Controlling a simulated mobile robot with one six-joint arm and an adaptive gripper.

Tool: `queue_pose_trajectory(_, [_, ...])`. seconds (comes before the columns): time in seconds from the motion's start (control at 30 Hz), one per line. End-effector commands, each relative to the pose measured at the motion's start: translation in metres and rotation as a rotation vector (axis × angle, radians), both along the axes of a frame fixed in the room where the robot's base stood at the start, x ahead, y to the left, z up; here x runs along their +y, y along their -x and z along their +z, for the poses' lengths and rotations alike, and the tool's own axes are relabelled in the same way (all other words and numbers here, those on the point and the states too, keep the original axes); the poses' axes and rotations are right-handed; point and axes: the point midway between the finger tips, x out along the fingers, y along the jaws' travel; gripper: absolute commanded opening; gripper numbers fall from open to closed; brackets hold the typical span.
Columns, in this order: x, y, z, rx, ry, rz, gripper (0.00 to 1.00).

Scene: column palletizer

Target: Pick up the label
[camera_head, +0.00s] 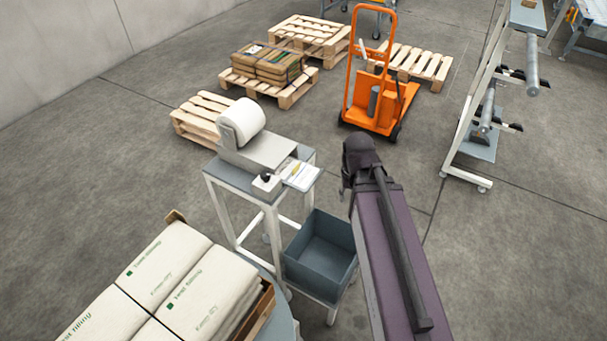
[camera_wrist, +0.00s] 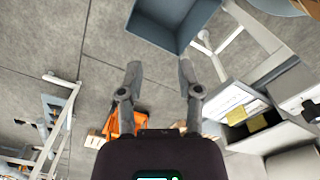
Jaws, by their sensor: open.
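The label (camera_head: 303,176) is a small white sheet at the front right edge of the label printer (camera_head: 262,152), which stands on a small grey-topped stand. In the wrist view the label (camera_wrist: 232,102) shows at the right, white with dark print, with yellow patches close by. My gripper (camera_wrist: 159,68) is open and empty, its two fingers spread over bare floor in that view. The label lies to the right of the fingers there, apart from them. In the head view my arm is to the right of the stand, and the fingers are mostly hidden.
A blue-grey bin (camera_head: 320,253) sits low beside the stand; it also shows at the top of the wrist view (camera_wrist: 172,22). White sacks (camera_head: 165,262) fill the front left. An orange pallet truck (camera_head: 372,98) and wooden pallets (camera_head: 308,33) stand behind. A rack (camera_head: 472,120) is at right.

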Motion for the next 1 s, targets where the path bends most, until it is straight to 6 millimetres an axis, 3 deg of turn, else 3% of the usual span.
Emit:
queue_pose_trajectory(0.27, [0.037, -0.063, 0.032, 0.000, 0.000, -0.156, 0.46])
queue_pose_trajectory(0.6, [0.108, -0.157, 0.076, -0.001, -0.001, -0.441, 0.46])
queue_pose_trajectory(0.8, [0.134, -0.182, 0.087, -0.001, -0.001, -0.544, 0.46])
queue_pose_trajectory(1.0, [0.140, -0.185, 0.087, -0.001, -0.001, -0.569, 0.46])
